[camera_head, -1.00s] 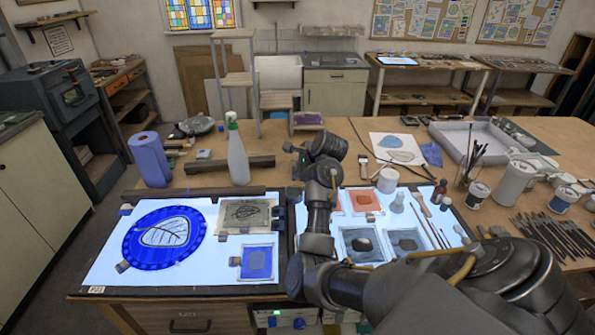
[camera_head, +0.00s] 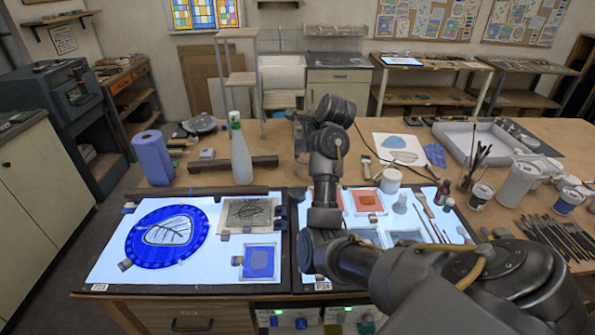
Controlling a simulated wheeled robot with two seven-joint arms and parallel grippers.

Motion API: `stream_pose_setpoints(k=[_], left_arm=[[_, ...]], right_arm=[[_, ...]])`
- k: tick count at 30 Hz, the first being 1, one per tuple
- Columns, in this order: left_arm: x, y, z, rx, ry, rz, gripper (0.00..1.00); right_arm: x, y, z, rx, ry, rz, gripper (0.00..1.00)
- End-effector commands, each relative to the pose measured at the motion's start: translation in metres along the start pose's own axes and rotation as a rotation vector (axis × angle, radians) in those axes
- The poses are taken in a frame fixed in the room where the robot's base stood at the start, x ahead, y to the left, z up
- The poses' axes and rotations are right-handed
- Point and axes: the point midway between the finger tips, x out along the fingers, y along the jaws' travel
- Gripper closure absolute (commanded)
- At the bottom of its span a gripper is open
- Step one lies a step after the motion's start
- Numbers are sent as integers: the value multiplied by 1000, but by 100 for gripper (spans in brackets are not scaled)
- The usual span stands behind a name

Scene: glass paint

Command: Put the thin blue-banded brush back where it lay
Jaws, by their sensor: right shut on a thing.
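My right gripper (camera_head: 300,122) is raised above the workbench at the picture's middle, past the far edge of the light panels, pointing away and to the left. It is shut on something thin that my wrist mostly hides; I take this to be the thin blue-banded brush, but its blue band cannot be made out. Other brushes (camera_head: 436,229) lie side by side at the right end of the right light panel (camera_head: 464,236). My left gripper is not in view.
The left light panel (camera_head: 108,262) bears a blue round glass piece (camera_head: 142,258) with a leaf design. A spray bottle (camera_head: 241,160) and blue roll (camera_head: 153,158) stand behind it. A brush jar (camera_head: 472,179), pots and a row of tools (camera_head: 558,238) crowd the right.

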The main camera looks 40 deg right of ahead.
Motion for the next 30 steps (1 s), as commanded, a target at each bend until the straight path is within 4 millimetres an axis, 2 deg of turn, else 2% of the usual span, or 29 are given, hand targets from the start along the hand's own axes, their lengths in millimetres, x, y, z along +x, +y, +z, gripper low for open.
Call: stream_pose_setpoints(k=[11, 14, 19, 21, 27, 30], left_arm=[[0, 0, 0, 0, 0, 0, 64], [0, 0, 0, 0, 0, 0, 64], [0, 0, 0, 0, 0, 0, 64], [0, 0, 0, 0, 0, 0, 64], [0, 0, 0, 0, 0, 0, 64], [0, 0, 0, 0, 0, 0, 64]], right_arm=[[-3, -2, 1, -9, 6, -2, 100], [-3, -2, 0, -125, 62, -10, 100], [-3, -2, 0, -432, 204, -35, 100], [-4, -2, 0, -506, 237, -42, 100], [-3, -2, 0, -580, 270, -47, 100], [-3, -2, -1, -743, 348, -59, 100]])
